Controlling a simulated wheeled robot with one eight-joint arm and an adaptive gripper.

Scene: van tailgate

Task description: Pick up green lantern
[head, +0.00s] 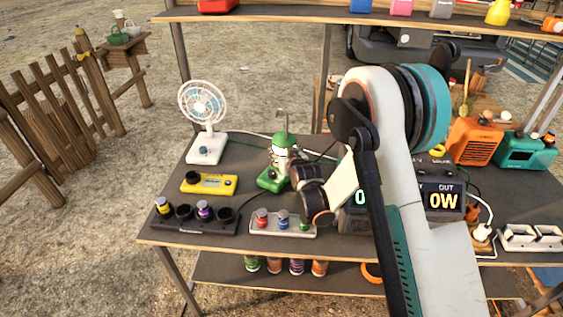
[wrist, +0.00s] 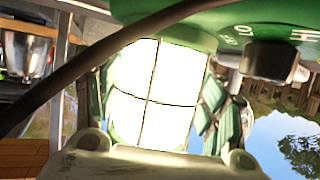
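The green lantern (head: 271,180) stands upright on the tabletop left of my arm, with a green base, a pale globe and a raised handle. In the wrist view its glowing globe (wrist: 150,95) fills the middle, right up against my gripper. That view is upside down, with the green base and a dark knob at the top. My gripper (wrist: 160,115) has one finger on each side of the globe. I cannot tell whether the fingers press on it. In the head view my arm hides part of the gripper.
A white fan (head: 204,110) and a yellow device (head: 209,184) stand left of the lantern. A tray of small jars (head: 282,226) is in front. A power station (head: 442,200), an orange box (head: 474,142) and a teal box (head: 525,152) are at right. A shelf (head: 290,14) runs above.

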